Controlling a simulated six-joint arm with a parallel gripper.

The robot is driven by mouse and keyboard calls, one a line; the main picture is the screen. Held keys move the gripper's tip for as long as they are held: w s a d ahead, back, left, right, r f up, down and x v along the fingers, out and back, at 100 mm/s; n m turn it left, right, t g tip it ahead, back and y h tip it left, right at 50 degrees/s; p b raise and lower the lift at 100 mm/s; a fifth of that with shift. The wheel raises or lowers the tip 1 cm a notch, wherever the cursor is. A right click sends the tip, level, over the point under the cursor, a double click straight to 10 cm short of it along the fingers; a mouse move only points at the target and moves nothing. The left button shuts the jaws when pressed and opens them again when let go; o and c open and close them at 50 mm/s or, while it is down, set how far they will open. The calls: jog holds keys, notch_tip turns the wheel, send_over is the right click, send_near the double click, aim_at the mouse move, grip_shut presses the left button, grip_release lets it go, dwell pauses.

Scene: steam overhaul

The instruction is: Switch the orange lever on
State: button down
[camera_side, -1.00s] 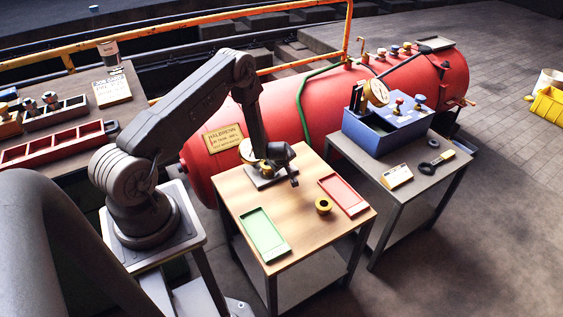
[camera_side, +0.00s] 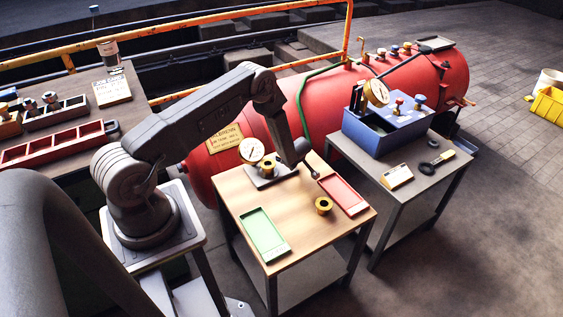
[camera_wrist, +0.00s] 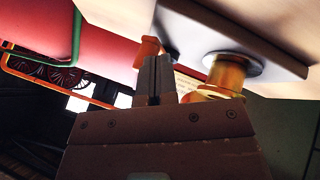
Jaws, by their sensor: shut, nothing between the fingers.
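My gripper (camera_side: 313,172) is low over the back right of the wooden table (camera_side: 283,212), shut and empty, to the right of a grey base plate (camera_side: 270,176) with a brass fitting (camera_side: 267,168). In the wrist view my shut fingers (camera_wrist: 157,62) point at the upper middle. An orange piece (camera_wrist: 148,46) shows just beside and behind their tips; I cannot tell whether it is the lever or whether the fingers touch it. A brass fitting on a round flange (camera_wrist: 226,76) is to the right of the fingers. No orange lever is clearly visible in the side view.
A green tray (camera_side: 263,234), a red tray (camera_side: 342,194) and a brass ring (camera_side: 323,205) are on the table. A white gauge (camera_side: 251,149) stands at its back, before the red boiler (camera_side: 320,105). A blue box (camera_side: 382,139) is on the right-hand table.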

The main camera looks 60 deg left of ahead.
jog(key=shift+w+a, duration=0.25)
jog(key=shift+w, duration=0.95)
jog(key=shift+w+a, duration=0.4)
jog(key=shift+w, duration=0.3)
jog(key=shift+a, duration=0.2)
jog(key=w+d+r, duration=0.1)
jog(key=d+r, duration=0.5)
jog(key=r, duration=0.2)
jog(key=shift+w, duration=0.35)
jog(key=shift+d, duration=0.1)
